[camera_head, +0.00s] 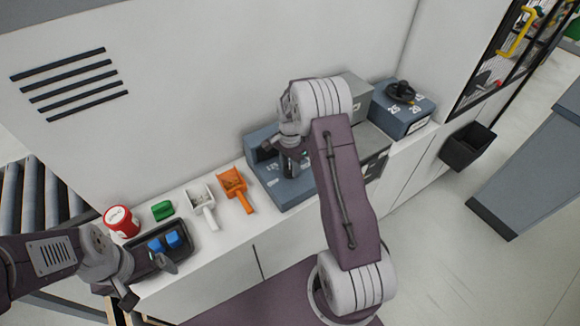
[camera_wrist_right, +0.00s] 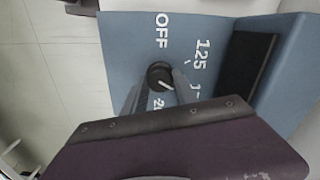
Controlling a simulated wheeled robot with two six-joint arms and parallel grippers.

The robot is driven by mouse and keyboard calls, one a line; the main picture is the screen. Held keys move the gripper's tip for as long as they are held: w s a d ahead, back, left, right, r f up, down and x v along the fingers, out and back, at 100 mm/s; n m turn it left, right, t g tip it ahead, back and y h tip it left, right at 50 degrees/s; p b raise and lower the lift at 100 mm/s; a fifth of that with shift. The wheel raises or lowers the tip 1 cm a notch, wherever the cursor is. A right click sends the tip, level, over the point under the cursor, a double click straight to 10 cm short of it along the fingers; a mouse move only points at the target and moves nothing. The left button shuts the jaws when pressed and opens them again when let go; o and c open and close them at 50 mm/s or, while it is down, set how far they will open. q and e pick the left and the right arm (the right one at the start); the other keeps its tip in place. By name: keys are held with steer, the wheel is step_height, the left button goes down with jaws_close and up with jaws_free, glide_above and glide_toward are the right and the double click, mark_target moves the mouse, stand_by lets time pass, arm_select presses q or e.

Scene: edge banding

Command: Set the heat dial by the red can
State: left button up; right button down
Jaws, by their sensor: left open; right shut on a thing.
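The heat dial (camera_wrist_right: 157,74) is a black knob on a blue-grey panel (camera_wrist_right: 125,40) marked OFF, 125 and other partly hidden numbers. Its white pointer line slants to the lower right in the right wrist view. My right gripper (camera_wrist_right: 158,88) is shut on the dial, with a finger on each side. In the head view my right gripper (camera_head: 290,168) reaches down to the blue-grey machine (camera_head: 290,193). The red can (camera_head: 121,222) stands at the counter's left end; its white top bears markings too small to read. My left gripper (camera_head: 150,280) is open beside the dark tray, near the can.
The dark tray (camera_head: 188,251) holds blue pieces (camera_head: 173,239). A green piece (camera_head: 162,210), a white scoop (camera_head: 202,206) and an orange scoop (camera_head: 234,186) lie on the counter. Another blue-grey box (camera_head: 402,108) with a black top part stands right. A black bin (camera_head: 468,146) hangs further right.

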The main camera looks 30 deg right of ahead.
mark_target(290, 169)
stand_by(0.3)
steer(key=c, duration=1)
jaws_free()
steer(key=shift+o, duration=0.2)
step_height(290, 169, up, 9)
steer(key=b, duration=0.2)
